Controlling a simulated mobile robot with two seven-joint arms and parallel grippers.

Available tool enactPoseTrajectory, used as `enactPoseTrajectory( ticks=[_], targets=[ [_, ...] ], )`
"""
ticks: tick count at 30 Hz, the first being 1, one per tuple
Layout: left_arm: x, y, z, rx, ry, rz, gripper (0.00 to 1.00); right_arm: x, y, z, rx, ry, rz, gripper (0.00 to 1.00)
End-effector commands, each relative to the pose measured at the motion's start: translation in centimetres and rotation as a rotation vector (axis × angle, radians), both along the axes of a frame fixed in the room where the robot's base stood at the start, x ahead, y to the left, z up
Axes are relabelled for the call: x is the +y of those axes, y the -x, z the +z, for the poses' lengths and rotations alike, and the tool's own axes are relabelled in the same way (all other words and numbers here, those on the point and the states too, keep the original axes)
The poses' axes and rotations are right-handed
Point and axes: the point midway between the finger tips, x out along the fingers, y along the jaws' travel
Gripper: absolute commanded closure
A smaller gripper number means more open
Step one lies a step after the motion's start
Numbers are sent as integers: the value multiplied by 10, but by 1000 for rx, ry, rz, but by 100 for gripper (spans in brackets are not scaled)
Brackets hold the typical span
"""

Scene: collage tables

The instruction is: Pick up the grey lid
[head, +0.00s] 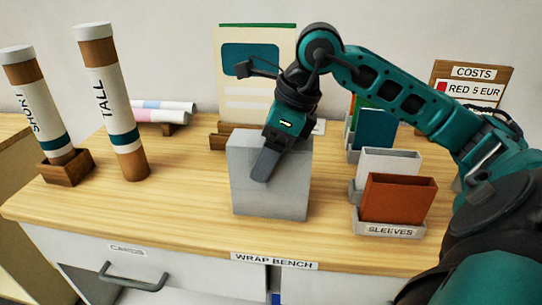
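A plain grey box-shaped piece (270,195) stands upright near the middle of the bench's front. It is the only large light-grey thing on the bench, and I cannot make out a separate lid or seam on it. My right gripper (265,165) points down at its upper part. One dark finger overlaps its front face, and the other finger is hidden. I cannot tell whether the gripper touches or grips the piece. My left gripper is not in view.
A tube marked TALL (119,115) and one marked SHORT (40,110) stand at left. A sleeves rack (390,230) holds coloured sleeves at right. A board (255,75) and paper rolls (163,111) are behind. The wooden bench top (185,205) is clear at front left.

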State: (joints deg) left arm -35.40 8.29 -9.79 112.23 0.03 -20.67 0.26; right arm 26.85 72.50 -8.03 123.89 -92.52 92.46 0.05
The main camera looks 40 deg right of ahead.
Motion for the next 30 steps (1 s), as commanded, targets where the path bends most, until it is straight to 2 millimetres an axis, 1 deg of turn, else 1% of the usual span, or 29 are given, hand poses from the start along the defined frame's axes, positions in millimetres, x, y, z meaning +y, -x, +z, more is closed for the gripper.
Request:
enactPoseTrajectory(
  ticks=[1,2,13,23,26,30],
  targets=[
    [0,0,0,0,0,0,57,0,0,0,0,0,0,26],
    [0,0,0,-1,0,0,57,0,0,0,0,0,0,29],
    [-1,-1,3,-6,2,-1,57,0,0,0,0,0,0,64],
    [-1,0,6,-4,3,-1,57,0,0,3,0,0,0,64],
    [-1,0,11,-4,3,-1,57,0,0,7,0,0,0,64],
    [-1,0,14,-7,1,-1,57,0,-1,21,-4,1,0,64]
  ],
)
